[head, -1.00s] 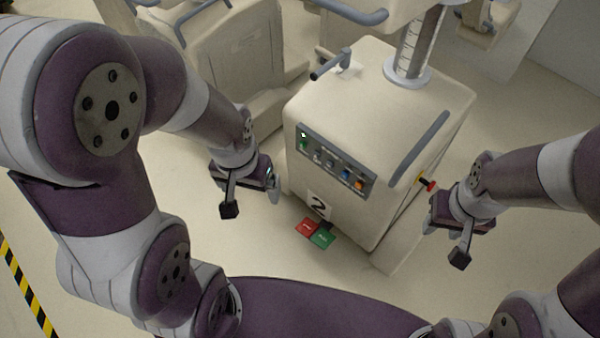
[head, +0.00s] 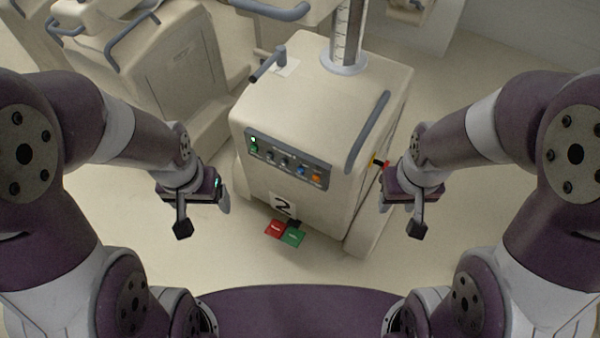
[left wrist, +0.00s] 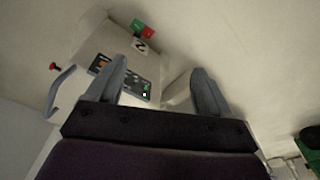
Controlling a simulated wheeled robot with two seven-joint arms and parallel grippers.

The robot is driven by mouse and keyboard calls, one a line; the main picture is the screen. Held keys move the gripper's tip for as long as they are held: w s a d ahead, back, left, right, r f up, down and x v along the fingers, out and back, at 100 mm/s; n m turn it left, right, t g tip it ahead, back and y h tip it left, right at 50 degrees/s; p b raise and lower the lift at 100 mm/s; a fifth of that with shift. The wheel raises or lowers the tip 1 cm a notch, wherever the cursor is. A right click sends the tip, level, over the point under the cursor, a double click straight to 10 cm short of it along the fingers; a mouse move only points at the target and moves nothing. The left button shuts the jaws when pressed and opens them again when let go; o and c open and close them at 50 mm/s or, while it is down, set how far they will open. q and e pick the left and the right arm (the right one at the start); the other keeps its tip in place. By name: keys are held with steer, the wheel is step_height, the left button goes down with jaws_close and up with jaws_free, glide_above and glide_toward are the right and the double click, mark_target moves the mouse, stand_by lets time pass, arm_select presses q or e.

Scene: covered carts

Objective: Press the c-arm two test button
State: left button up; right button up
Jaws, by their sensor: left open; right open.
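The cream cart marked "2" (head: 283,204) stands in front of me in the head view. Its sloped front panel (head: 290,161) carries a green-lit switch at the left, several small buttons, a blue one and an orange one at the right. Which one is the test button I cannot read. The panel also shows in the left wrist view (left wrist: 133,82), partly hidden by a finger. My left gripper (head: 203,216) is open and empty, left of the cart and apart from it. My right gripper (head: 400,215) is open and empty, at the cart's right side near a red knob.
A red pedal (head: 275,229) and a green pedal (head: 292,237) lie at the cart's foot. A grey handle (head: 368,132) runs along its right top edge, and a column (head: 347,35) rises behind. Another cream cart (head: 170,75) stands at the back left. The floor in front is clear.

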arm_select(q)
steer(key=shift+a, duration=0.25)
jaws_close()
steer(key=shift+d, duration=0.1)
stand_by(1.1)
